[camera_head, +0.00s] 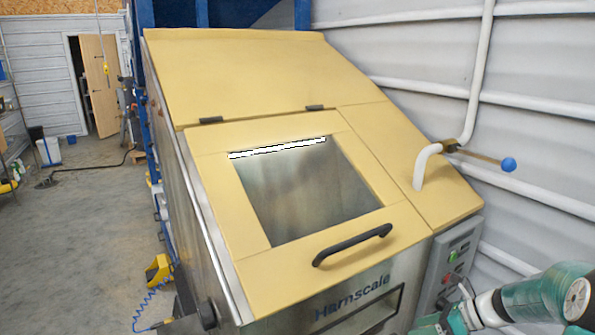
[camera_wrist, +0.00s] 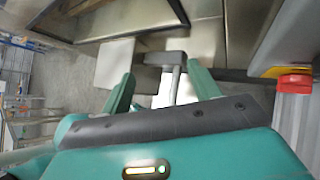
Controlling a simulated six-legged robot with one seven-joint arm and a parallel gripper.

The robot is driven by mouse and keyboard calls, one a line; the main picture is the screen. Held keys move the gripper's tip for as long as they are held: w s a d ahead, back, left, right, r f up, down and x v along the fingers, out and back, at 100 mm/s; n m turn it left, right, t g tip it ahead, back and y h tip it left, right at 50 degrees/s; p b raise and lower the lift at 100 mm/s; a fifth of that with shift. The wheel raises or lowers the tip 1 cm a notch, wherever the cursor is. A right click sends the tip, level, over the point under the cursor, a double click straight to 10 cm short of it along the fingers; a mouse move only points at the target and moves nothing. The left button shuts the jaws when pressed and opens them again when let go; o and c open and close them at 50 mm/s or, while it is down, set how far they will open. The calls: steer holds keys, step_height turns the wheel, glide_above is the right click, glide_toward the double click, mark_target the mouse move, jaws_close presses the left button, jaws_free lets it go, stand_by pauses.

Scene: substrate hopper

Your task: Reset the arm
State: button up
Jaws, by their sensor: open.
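My arm (camera_head: 545,298), teal and grey, reaches in at the lower right of the head view, beside the hopper's control panel. My gripper (camera_wrist: 160,70) shows in the wrist view with its two green fingers spread apart. A grey rod with a dark block (camera_wrist: 175,58) appears between the fingers in the picture; I cannot tell how far off it is. No held object is visible. The hopper (camera_head: 222,230) has a yellow lid (camera_head: 262,75) and a front hatch with a window and a black handle (camera_head: 352,245). The hatch lies closed.
A control panel (camera_head: 455,262) with buttons is on the hopper's right side. A pipe and a lever with a blue ball (camera_head: 508,164) stick out above it, near the corrugated wall. A red object (camera_wrist: 293,78) is at the right of the wrist view. Open floor (camera_head: 85,235) lies left.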

steer(key=s+a+r+n+g+h, duration=0.2)
steer(key=s+a+r+n+h, duration=0.3)
steer(key=s+a+r+n, duration=0.55)
steer(key=s+a+r+n+t+h, duration=0.2)
steer(key=s+r+n, duration=0.1)
steer(key=s+n, duration=0.3)
steer(key=s+a+r+n+t+h, duration=0.1)
steer(key=s+a+r+n+h, duration=0.1)
steer(key=n, duration=0.9)
steer(key=s+a+r, duration=0.1)
steer(key=s+r, duration=0.1)
steer(key=s, duration=0.1)
steer(key=shift+s+a+t+h, duration=0.25)
steer(key=shift+s+t+h, duration=0.05)
steer(key=shift+s+t, duration=0.1)
steer(key=shift+w, duration=0.1)
